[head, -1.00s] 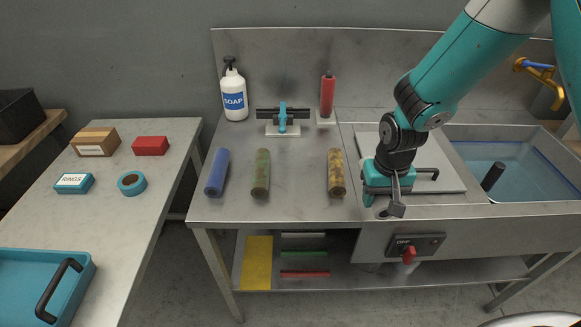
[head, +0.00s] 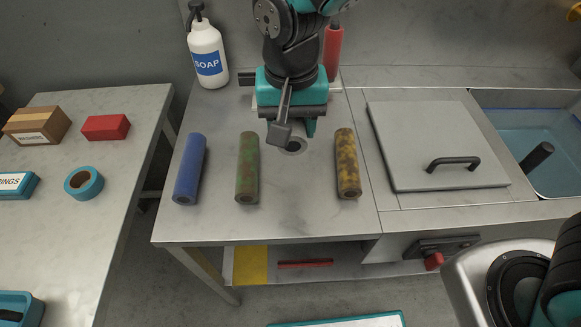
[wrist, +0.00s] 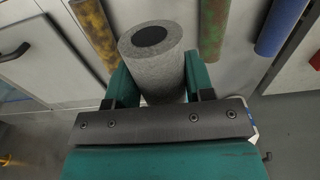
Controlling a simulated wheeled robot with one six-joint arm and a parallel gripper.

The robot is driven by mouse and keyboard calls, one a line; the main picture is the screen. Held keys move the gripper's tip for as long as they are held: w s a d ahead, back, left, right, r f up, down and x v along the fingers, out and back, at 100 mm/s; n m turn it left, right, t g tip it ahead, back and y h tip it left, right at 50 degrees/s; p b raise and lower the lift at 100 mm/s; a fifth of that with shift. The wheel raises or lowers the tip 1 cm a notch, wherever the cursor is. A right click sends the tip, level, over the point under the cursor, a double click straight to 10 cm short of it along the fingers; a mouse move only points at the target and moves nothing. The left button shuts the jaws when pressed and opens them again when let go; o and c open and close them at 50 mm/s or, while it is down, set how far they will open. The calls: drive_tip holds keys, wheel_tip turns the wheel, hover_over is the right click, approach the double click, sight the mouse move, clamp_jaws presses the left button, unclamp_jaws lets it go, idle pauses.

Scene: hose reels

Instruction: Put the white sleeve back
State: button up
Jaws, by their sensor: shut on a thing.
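My gripper (head: 295,130) is over the left part of the metal bench. In the wrist view its teal fingers (wrist: 160,85) are shut on a pale grey-white sleeve (wrist: 158,52) with a dark round end. In the head view only the sleeve's end (head: 293,146) shows, mostly hidden by the gripper. It is between the green-brown sleeve (head: 247,168) and the yellow-brown sleeve (head: 347,163); whether it touches the bench I cannot tell. The blue sleeve (head: 189,168) lies farther left.
A soap bottle (head: 207,52) and a red bottle (head: 333,52) stand at the back. The lid (head: 430,130) with a black handle and the blue basin (head: 540,125) are right. Side table left holds boxes and a teal ring (head: 83,182). The bench front is clear.

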sight(292, 184)
wheel_tip(292, 184, down, 14)
drive_tip(key=shift+f+p, duration=0.1)
drive_tip(key=shift+p, duration=0.25)
drive_tip(key=shift+f, duration=0.2)
drive_tip(key=o, duration=0.9)
drive_tip(key=shift+o, duration=0.2)
drive_tip(key=shift+r, duration=0.15)
